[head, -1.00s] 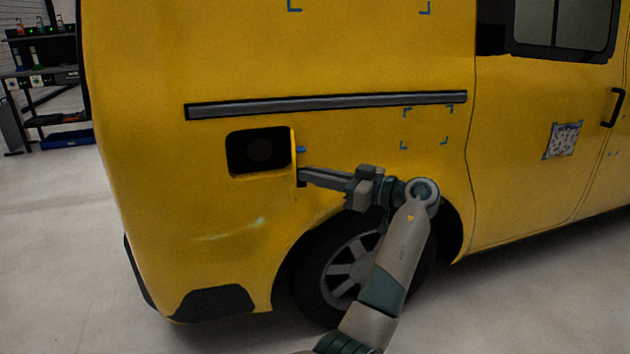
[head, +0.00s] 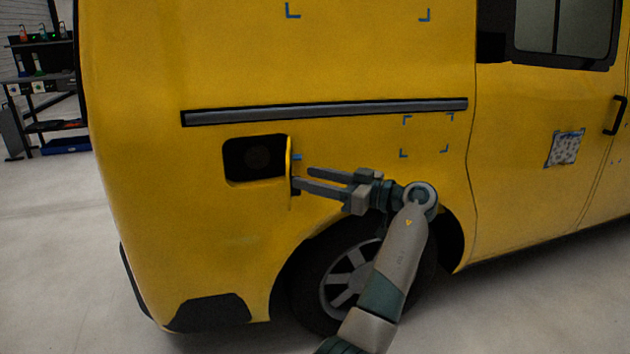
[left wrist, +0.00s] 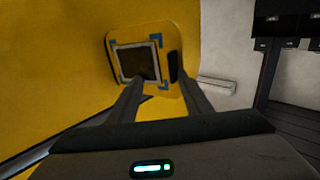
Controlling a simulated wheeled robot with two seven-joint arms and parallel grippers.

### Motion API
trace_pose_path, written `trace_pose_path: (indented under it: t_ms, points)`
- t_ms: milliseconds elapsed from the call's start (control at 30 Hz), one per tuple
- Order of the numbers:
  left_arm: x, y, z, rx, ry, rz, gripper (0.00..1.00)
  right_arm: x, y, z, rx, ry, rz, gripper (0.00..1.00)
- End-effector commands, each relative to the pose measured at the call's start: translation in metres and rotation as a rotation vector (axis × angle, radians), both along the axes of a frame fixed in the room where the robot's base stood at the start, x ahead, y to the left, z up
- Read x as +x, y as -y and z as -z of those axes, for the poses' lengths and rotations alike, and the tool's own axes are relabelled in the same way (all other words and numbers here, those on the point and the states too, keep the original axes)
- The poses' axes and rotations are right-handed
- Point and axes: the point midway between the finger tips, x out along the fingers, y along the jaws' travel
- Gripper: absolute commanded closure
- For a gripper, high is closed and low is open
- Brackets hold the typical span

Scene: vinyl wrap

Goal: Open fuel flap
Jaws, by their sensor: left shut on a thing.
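The yellow fuel flap (head: 290,160) stands swung out from the van's side, almost edge-on in the head view. The dark filler recess (head: 257,158) lies uncovered to its left. In the left wrist view the flap (left wrist: 171,36) faces me, with a square frame and a dark tab (left wrist: 173,67) at its right edge. My left gripper (head: 304,180) is at the flap's right side and shut on it, with a gap showing between its fingers. The exact contact spot is unclear. It also shows in the left wrist view (left wrist: 158,85). My right gripper is not in view.
The yellow van (head: 380,60) fills most of the head view. A dark trim rail (head: 325,110) runs above the flap, and a wheel (head: 345,280) sits below my left gripper. Shelves (head: 45,90) stand at the far left. Floor is clear at the left.

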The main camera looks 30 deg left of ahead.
Motion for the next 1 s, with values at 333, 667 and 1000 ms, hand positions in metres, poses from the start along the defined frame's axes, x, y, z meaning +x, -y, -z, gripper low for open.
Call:
trace_pose_path:
  t_ms: [333, 667, 1000]
  points:
    - [0.004, 0.0, -0.001, 0.004, -0.001, 0.013, 0.75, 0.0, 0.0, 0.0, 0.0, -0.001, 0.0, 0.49]
    - [0.005, 0.019, 0.0, 0.004, -0.002, 0.015, 0.75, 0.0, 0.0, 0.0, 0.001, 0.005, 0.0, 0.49]
    - [0.007, 0.081, 0.0, 0.002, -0.001, 0.01, 0.75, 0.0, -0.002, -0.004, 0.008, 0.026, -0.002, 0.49]
